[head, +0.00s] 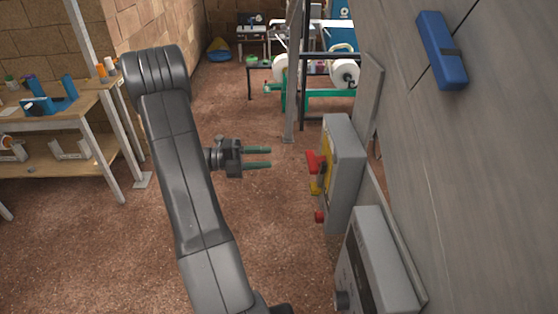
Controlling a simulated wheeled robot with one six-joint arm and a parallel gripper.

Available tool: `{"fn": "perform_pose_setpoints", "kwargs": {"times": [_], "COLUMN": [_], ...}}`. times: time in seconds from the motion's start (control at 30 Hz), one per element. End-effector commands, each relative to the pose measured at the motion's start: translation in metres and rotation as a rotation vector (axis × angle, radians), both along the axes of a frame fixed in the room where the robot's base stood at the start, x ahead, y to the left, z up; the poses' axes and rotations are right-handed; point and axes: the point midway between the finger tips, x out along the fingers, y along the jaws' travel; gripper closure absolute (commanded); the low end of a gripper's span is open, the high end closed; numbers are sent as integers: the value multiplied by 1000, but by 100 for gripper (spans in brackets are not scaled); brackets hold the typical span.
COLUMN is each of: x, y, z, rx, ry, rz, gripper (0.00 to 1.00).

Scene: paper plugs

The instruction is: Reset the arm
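My gripper (258,158) is in the middle of the head view, with two green fingers pointing right. The fingers are parallel with a gap between them, and nothing shows between them. My arm comes up from the bottom and bends at the upper left. To the right of the gripper, and apart from it, a grey box (345,175) is on the wall panel, with a yellow face and a red handle (316,162).
A second grey box (375,265) is at the lower right. A blue case (441,50) is on the grey panel (500,180). A workbench (85,108) stands left; green-framed equipment (320,106) with white rolls stands behind. The floor (270,240) between is clear.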

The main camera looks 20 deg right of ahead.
Motion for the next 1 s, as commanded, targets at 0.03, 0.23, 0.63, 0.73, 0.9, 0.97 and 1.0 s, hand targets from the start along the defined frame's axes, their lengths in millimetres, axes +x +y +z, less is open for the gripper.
{"fn": "perform_pose_setpoints", "kwargs": {"times": [0.03, 0.23, 0.63, 0.73, 0.9, 0.97, 1.0], "x": [2, 3, 2, -1, -8, -11, -12], "y": [6, 15, 10, -1, -31, -41, -49], "z": [-1, 0, 1, 2, 3, 3, 3], "rx": [1, 1, 1, 0, 0, 0, 0], "ry": [-1, 1, 2, 2, 3, 2, 2], "rz": [2, -1, -2, -3, -6, -5, -6], "gripper": [62, 62, 62, 62, 62, 62, 62]}}
